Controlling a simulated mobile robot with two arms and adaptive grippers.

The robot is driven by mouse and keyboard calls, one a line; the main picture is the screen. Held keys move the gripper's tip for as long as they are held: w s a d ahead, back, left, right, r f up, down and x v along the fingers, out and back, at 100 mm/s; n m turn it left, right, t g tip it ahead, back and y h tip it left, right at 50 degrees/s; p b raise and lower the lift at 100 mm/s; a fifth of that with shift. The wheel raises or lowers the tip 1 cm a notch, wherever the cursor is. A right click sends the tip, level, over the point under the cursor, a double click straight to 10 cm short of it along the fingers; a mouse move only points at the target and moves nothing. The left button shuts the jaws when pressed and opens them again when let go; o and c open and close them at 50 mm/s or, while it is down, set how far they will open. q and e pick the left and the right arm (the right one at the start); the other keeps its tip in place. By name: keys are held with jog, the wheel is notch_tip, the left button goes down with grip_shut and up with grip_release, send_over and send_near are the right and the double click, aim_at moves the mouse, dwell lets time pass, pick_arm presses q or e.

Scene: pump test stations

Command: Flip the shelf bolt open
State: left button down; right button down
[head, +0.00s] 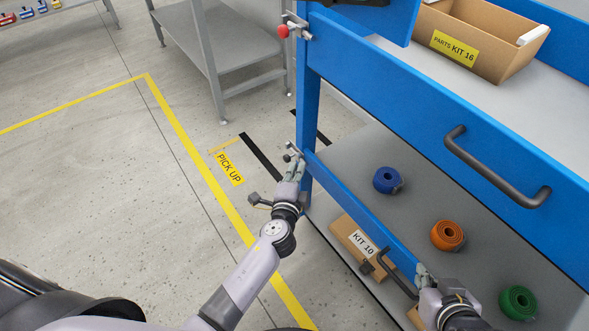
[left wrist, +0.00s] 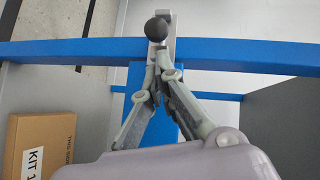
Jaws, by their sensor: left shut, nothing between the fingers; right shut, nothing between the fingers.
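The shelf bolt is a small grey metal latch with a black ball knob (head: 287,157), at the left end of the blue shelf rail (head: 345,205). In the left wrist view the ball knob (left wrist: 157,29) stands in front of a grey bolt plate (left wrist: 168,48) on the blue rail. My left gripper (head: 297,166) is shut and empty, its fingertips just beside the knob; I cannot tell whether they touch it. The fingertips (left wrist: 160,62) also show in the left wrist view. My right gripper (head: 422,270) is shut and empty beside the dark rail handle (head: 396,274).
Above is a blue drawer front with a dark handle (head: 497,168) and a red-knobbed bolt (head: 284,31). Blue (head: 387,180), orange (head: 447,235) and green (head: 518,302) strap rolls lie on the shelf. A KIT 10 box (head: 352,240) sits lower.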

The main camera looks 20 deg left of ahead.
aim_at(285, 159)
pick_arm(q)
jog(key=shift+w+a+f, duration=0.15)
jog(key=shift+w+a, duration=0.15)
jog(key=shift+a, duration=0.1)
pick_arm(e)
jog(key=shift+w+r, duration=0.1)
jog(key=shift+w, duration=0.05)
pick_arm(q)
jog(key=w+a, duration=0.1)
jog(key=a, duration=0.1)
jog(key=w+a, duration=0.1)
jog(key=w, duration=0.1)
jog(key=shift+a, duration=0.35)
jog(key=shift+s, duration=0.1)
pick_arm(e)
jog(key=shift+s, duration=0.25)
jog(key=shift+d, duration=0.1)
